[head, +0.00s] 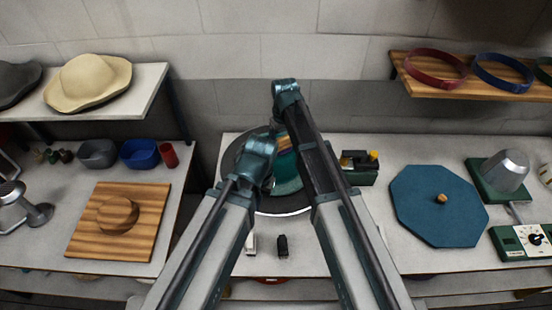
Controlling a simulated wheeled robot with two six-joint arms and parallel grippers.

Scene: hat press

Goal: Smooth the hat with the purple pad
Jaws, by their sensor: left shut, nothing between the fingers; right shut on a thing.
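A teal hat (288,178) sits on a round dark plate (290,212) on the middle table, largely covered by my arms. My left gripper (266,143) is shut and empty, low over the left side of the hat; its fingertips are mostly hidden. My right gripper (279,112) hangs behind its wrist over the back of the hat, shut on a mostly hidden thing. A small orange and brownish patch (285,143) shows between the arms above the hat. I cannot clearly make out the purple pad, nor whether anything touches the hat.
A teal octagonal board (420,218) lies right of the plate, before a metal dome machine (505,170). A dark box (357,178) stands behind. A wooden board with a block (88,240) is on the left table. Shelves hold a cream hat (85,80) and hat bands (435,68).

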